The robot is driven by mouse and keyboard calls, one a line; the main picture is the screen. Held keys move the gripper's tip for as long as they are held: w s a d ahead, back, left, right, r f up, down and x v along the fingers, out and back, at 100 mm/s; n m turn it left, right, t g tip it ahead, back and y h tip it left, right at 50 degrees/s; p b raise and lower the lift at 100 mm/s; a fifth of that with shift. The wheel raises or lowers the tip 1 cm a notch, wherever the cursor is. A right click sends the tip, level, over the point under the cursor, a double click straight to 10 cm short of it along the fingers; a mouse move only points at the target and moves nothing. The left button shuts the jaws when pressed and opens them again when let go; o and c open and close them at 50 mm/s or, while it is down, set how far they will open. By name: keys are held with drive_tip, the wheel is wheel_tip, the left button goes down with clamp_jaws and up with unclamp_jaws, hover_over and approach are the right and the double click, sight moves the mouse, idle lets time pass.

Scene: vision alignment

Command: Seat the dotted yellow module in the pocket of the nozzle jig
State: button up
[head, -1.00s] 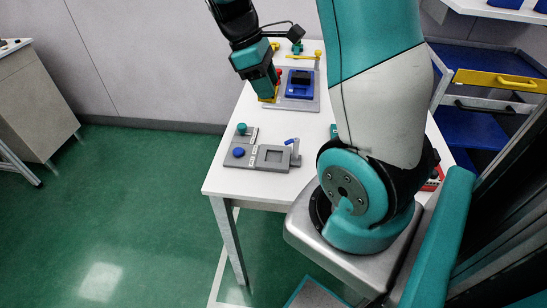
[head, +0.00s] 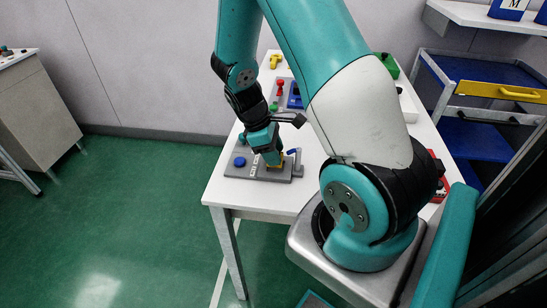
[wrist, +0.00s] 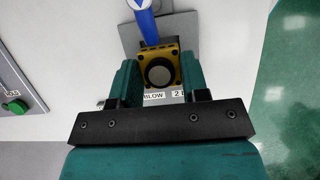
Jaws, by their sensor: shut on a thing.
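My gripper (head: 272,160) is low over the right part of the grey front jig (head: 238,171), where its square pocket is. In the wrist view my gripper (wrist: 157,84) is shut on the yellow module (wrist: 174,51), which has a round pale-grey top. A little of the yellow module (head: 279,163) shows below the fingers in the head view. The jig's grey plate (wrist: 184,27) shows beyond the module. The fingers and module hide the pocket, so I cannot tell whether the module is inside it or above it. No dots are clear.
A blue lever (head: 293,151) stands beside the pocket and shows close past the module in the wrist view (wrist: 147,24). A blue knob (head: 239,161) is on the jig's left. Another jig with a red knob (head: 280,86) lies behind. Bare white tabletop (head: 245,197) lies in front.

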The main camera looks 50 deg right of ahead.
drive_tip(key=shift+f, duration=0.95)
drive_tip(key=shift+f, duration=0.15)
drive_tip(key=o, duration=0.9)
drive_tip(key=v, duration=1.2)
drive_tip(key=s+a+r+t+y, duration=0.1)
drive_tip(key=a+r+t, duration=0.1)
drive_tip(key=a+r, duration=0.35)
drive_tip(key=s+a+r+t+y, duration=0.1)
drive_tip(key=s+a+r+y, duration=0.1)
drive_tip(key=a, duration=0.7)
drive_tip(key=s+a+r+y, duration=0.1)
drive_tip(key=s+a+r, duration=0.1)
drive_tip(key=s+a, duration=0.1)
drive_tip(key=s+a+r+y, duration=0.1)
drive_tip(key=s+a, duration=0.3)
drive_tip(key=a, duration=0.1)
drive_tip(key=s+a+r+y, duration=0.1)
drive_tip(key=s+a+r, duration=0.1)
drive_tip(key=s+a, duration=0.2)
drive_tip(key=shift+s+a+r+n+t, duration=0.2)
drive_tip(key=shift+r+n+t, duration=0.2)
